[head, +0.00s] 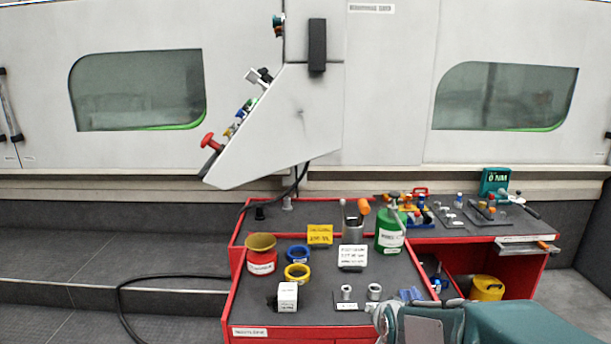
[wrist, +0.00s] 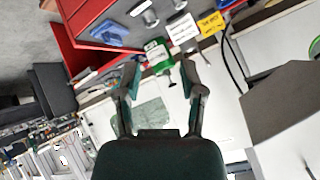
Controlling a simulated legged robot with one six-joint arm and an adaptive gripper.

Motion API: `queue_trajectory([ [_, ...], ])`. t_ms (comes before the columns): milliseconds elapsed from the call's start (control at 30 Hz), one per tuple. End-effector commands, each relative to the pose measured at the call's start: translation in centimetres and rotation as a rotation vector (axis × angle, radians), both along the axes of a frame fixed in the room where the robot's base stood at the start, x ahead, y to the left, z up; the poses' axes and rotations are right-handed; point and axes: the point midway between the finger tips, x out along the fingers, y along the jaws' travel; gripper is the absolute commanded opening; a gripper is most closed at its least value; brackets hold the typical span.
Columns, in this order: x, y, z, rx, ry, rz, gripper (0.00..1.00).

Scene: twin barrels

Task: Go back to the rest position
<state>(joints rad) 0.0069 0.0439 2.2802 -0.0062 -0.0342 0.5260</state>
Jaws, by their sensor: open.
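My gripper (wrist: 160,75) is open in the wrist view, with its two dark fingers spread apart and nothing held between them. A green can (wrist: 158,57) shows beyond the fingertips, apart from them as far as I can tell. In the head view the same green can (head: 390,232) stands on the red-edged workbench (head: 231,305). My teal and grey arm fills the lower right of the head view; I cannot make out the fingers there.
On the bench are a red container (head: 261,262), blue ring (head: 298,253), yellow ring (head: 297,273), white box (head: 287,296) and tool cup (head: 353,218). A sloped control panel (head: 270,130) overhangs behind. A black cable (head: 150,279) lies at left. Open floor shows at lower left.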

Motion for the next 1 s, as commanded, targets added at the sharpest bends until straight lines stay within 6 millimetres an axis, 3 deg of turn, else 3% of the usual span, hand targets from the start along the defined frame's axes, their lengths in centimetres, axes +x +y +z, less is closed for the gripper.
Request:
queue_trajectory([
  [100,-3.4,0.1,2.6,-0.058,0.046,0.054,0.51],
  [300,-9.8,0.2,5.5,-0.151,0.140,0.154,0.51],
  [700,-22.9,0.3,8.0,-0.300,0.315,0.369,0.51],
  [833,-25.0,0.3,8.0,-0.320,0.344,0.407,0.51],
  [1000,-25.5,0.3,7.9,-0.325,0.354,0.418,0.51],
])
